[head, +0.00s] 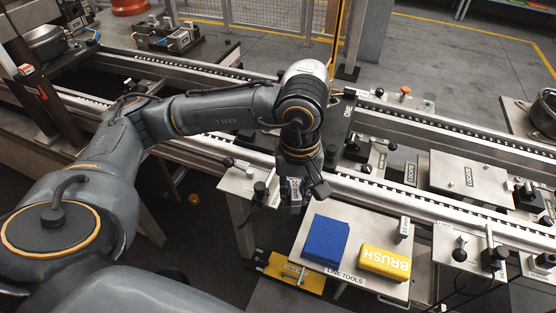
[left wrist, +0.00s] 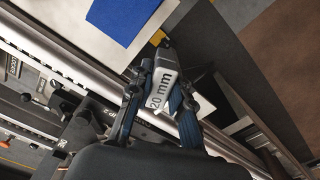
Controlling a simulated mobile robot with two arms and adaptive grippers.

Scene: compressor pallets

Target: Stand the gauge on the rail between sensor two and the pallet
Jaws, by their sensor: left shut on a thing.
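My left gripper (head: 292,190) is over the near side of the conveyor rail (head: 352,188), just behind the line tools board. It is shut on the gauge, a grey-white block marked "20 mm" (left wrist: 163,88), which shows between the left gripper's fingers (left wrist: 160,100) in the left wrist view. In the head view the gauge is mostly hidden by the gripper. A flat, pale pallet-like plate (head: 470,182) lies across the rails to the right, beside a "LOCATE" label. I cannot tell which fitting is sensor two. My right gripper is not in view.
Small black-knobbed fittings (head: 460,252) stand along the near rail at right. Another station (head: 165,40) with black parts is at the back left.

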